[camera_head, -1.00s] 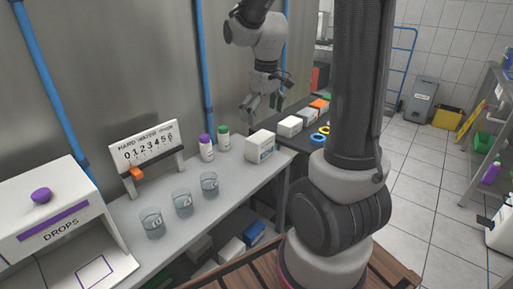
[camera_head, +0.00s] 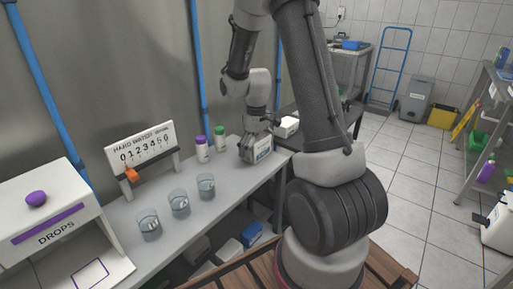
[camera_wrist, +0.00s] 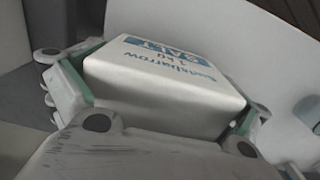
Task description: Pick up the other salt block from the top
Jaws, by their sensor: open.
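A white salt block (camera_head: 264,152) with a blue label stands at the far end of the grey bench. My gripper (camera_head: 257,146) is lowered over it from above. In the wrist view the block (camera_wrist: 165,88) reads SALT and 1 kg and lies between the two green-padded fingers of my gripper (camera_wrist: 160,100). The fingers are open around the block; whether the pads touch its sides I cannot tell. A second white block (camera_head: 286,127) sits just behind, partly hidden by my arm.
A purple-capped bottle (camera_head: 202,150) and a green-capped bottle (camera_head: 220,140) stand close to the left of my gripper.

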